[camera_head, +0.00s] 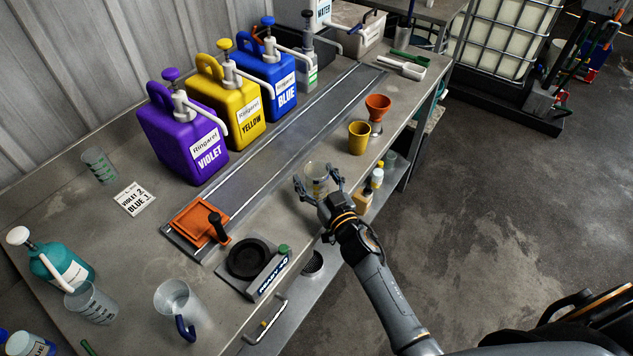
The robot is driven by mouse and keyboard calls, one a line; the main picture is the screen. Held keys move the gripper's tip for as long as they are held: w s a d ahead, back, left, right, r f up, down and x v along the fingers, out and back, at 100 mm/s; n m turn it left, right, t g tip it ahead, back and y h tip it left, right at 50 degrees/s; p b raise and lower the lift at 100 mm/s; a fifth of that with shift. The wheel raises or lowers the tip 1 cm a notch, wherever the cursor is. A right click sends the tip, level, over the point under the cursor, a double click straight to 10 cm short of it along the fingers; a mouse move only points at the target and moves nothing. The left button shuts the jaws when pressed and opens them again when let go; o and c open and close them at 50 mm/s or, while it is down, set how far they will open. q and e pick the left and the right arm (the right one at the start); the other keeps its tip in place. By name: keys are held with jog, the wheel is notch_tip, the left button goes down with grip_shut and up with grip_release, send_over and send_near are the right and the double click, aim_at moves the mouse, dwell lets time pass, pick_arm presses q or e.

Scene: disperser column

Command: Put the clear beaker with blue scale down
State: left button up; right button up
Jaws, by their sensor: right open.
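A clear beaker (315,172) stands on the workbench (290,215) near its front edge, just left of the yellow cup. The colour of its scale is too small to tell. My right gripper (317,186) is open, with its fingers spread to either side of the beaker. Its hand hides the beaker's lower part, so I cannot tell whether the fingers touch it. My left gripper is not in view.
Violet (182,140), yellow (228,108) and blue (268,78) dispensers line the back. A yellow cup (358,138) and an orange funnel (378,102) stand right of the beaker. A black round plate (248,258) lies front left. Other clear beakers (92,303) stand at left.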

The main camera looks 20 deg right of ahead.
jog(key=shift+s, duration=0.1)
jog(key=shift+c, duration=1.4)
jog(key=c, duration=1)
jog(key=shift+r, duration=0.1)
